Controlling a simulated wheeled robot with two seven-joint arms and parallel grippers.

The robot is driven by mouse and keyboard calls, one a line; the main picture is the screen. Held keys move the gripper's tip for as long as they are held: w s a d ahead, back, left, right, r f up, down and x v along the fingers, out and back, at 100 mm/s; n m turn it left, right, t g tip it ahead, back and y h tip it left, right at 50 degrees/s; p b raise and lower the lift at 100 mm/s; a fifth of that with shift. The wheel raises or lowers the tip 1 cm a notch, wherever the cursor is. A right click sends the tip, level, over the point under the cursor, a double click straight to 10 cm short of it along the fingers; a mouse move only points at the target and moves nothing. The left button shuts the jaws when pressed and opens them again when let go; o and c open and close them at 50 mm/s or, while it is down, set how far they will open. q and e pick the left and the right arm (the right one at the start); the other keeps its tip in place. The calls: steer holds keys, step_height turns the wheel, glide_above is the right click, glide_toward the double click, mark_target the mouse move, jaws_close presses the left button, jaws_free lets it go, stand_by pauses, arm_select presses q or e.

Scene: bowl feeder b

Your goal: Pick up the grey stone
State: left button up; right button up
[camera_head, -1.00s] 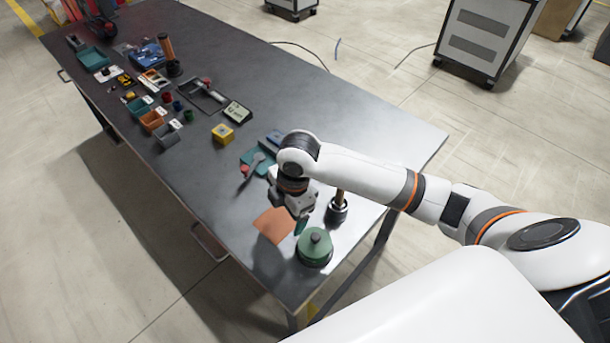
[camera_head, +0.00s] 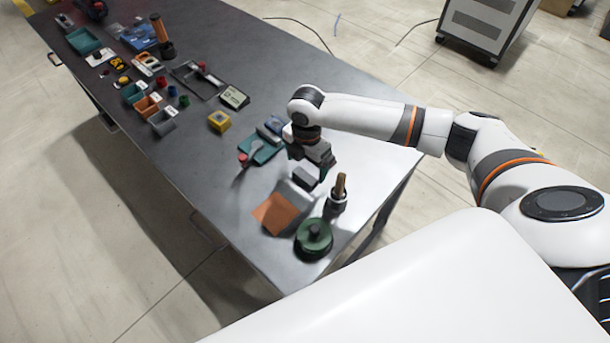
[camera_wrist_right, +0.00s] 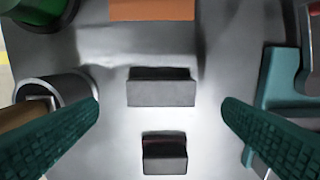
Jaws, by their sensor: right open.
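The grey stone (camera_head: 305,179), a plain rectangular grey block, lies on the dark table just behind the orange mat. In the right wrist view the grey stone (camera_wrist_right: 162,88) is near the middle, lying crosswise. My right gripper (camera_head: 310,166) is above the table beside it. In the right wrist view its two green ribbed fingers (camera_wrist_right: 161,112) are wide apart, with nothing held between them. A smaller dark block (camera_wrist_right: 164,155) with a reddish top edge lies near the bottom of that view. My left gripper is not in view.
An orange mat (camera_head: 275,213) lies in front of the stone. A teal tray (camera_head: 262,148) lies at the back left. The table's right edge is near.

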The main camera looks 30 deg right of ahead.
mark_target(305, 175)
steer(key=f, duration=0.2)
steer(key=f+p, duration=0.1)
steer(key=f, duration=0.1)
steer(key=shift+a+f, duration=0.2)
steer(key=shift+f, duration=0.05)
steer(key=shift+c, duration=0.3)
steer(key=c, duration=1.1)
steer(key=shift+o, duration=0.2)
step_height(305, 175, up, 10)
steer(key=b, duration=0.1)
steer(key=shift+b, duration=0.35)
